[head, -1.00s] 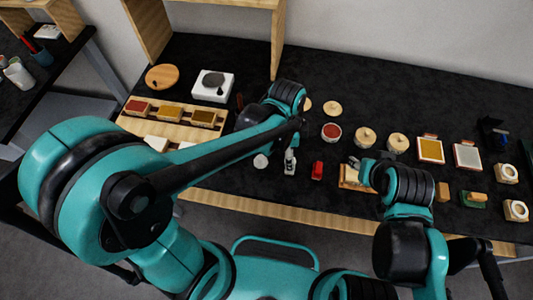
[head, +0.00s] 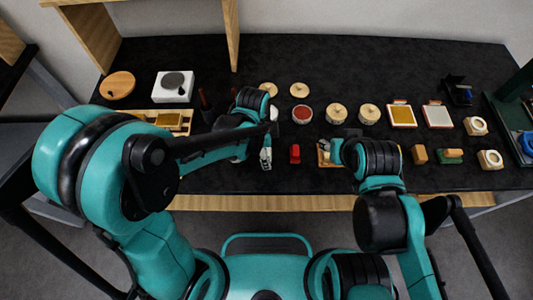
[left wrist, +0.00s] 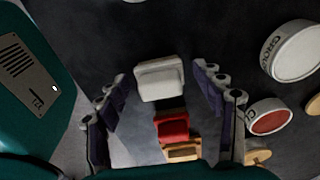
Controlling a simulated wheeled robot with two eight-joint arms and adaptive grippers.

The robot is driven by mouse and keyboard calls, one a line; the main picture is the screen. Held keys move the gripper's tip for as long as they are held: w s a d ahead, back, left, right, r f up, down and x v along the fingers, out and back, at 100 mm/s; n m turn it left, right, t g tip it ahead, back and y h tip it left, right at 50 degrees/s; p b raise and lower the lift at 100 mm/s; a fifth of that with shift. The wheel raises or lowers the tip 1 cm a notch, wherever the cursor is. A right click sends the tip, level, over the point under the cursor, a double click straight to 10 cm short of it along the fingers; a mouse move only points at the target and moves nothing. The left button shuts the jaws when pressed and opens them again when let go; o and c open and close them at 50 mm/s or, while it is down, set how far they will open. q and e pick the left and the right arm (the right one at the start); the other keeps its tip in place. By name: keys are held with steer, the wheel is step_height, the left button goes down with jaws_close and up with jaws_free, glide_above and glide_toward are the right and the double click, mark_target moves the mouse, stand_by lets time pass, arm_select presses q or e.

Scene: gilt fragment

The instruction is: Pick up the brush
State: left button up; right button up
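I cannot clearly make out a brush in either view. Thin brown upright shapes (head: 203,99) stand left of my left gripper in the head view, too small to identify. My left gripper (left wrist: 165,105) is open and empty in the left wrist view, fingers spread wide. Between the fingers, apart from them, show a white block-like object (left wrist: 160,80), a red object (left wrist: 172,128) and a light wooden piece (left wrist: 182,153). My right gripper (head: 336,150) is at a small wooden tray (head: 325,162); its fingers are too small to read.
A red pot (head: 301,115), lidded jars (head: 336,113) and two framed panels (head: 401,115) stand on the black table (head: 370,70). A wooden disc (head: 118,85) and a white scale (head: 172,86) are at the left. A wooden shelf post (head: 231,35) rises at the back.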

mark_target(270, 150)
arm_select(q)
steer(key=c, duration=0.9)
steer(key=shift+c, duration=0.2)
steer(key=shift+r, duration=0.55)
steer(key=r+p, duration=0.1)
steer(key=r, duration=0.1)
steer(key=d+r+p, duration=0.1)
steer(key=r, duration=0.1)
steer(key=d+r+p, duration=0.2)
steer(key=d+r, duration=0.4)
steer(key=d, duration=0.4)
steer(key=shift+w+d+p, duration=0.35)
steer(key=shift+w+p, duration=0.05)
steer(key=shift+w, duration=0.05)
